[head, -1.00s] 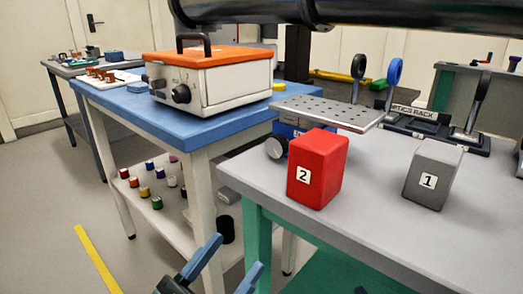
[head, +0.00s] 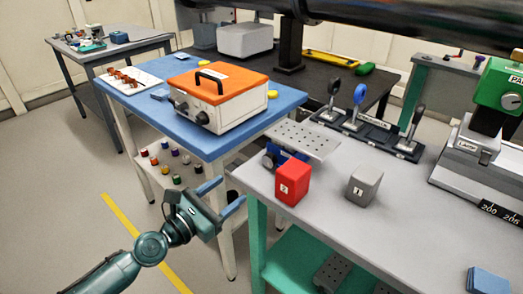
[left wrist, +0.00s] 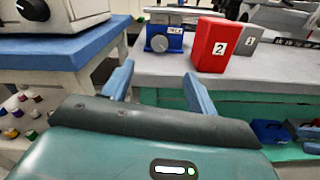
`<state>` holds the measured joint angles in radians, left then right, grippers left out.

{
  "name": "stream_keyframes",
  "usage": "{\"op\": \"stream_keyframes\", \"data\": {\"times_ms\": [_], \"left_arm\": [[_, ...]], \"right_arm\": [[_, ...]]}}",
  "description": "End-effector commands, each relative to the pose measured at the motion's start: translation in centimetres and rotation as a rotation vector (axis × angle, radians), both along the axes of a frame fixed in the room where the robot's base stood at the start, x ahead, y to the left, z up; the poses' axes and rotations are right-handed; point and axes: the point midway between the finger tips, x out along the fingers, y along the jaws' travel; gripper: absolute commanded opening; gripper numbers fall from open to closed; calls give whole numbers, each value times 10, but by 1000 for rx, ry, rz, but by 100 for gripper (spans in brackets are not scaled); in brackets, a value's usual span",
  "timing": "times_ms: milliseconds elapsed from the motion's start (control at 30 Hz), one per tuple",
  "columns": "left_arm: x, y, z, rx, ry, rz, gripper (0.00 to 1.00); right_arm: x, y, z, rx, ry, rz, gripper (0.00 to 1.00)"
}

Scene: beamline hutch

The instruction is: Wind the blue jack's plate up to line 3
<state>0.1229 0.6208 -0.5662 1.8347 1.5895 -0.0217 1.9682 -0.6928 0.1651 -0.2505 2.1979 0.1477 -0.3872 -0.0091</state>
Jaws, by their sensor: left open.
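The blue jack (head: 287,156) stands on the left end of the grey table, behind the red block. Its perforated metal plate (head: 303,139) looks level, a short way above the table. A grey round knob (head: 268,160) is on its left side. In the left wrist view the jack's blue body (left wrist: 168,40), knob (left wrist: 159,43) and plate (left wrist: 186,14) lie ahead of the fingers. I cannot read any numbered lines on it. My left gripper (head: 233,190) is open and empty, off the table's left edge and apart from the knob; its fingers also show in the wrist view (left wrist: 158,70).
The red block (head: 292,184) and grey block (head: 364,184) stand on the grey table (head: 330,222), the red one close to the jack. A blue-topped table (head: 150,105) with an orange-topped box (head: 220,95) is at left. A dark pipe (head: 400,20) crosses above.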

Motion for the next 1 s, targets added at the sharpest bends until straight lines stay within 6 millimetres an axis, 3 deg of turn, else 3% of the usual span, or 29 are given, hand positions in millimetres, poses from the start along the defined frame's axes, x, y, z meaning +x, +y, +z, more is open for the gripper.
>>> {"op": "stream_keyframes", "data": {"times_ms": [167,600,800,1000], "left_arm": [[15,-9,2,-15,10,1,58],[85,-62,0,-11,5,1,58],[102,-74,-1,-11,7,0,58],[106,-77,0,-10,7,0,58]], "right_arm": [[0,0,1,-2,9,1,36],[1,1,-2,-2,9,3,36],[0,0,-2,0,-2,0,36],[0,0,-2,0,-3,-1,36]]}}
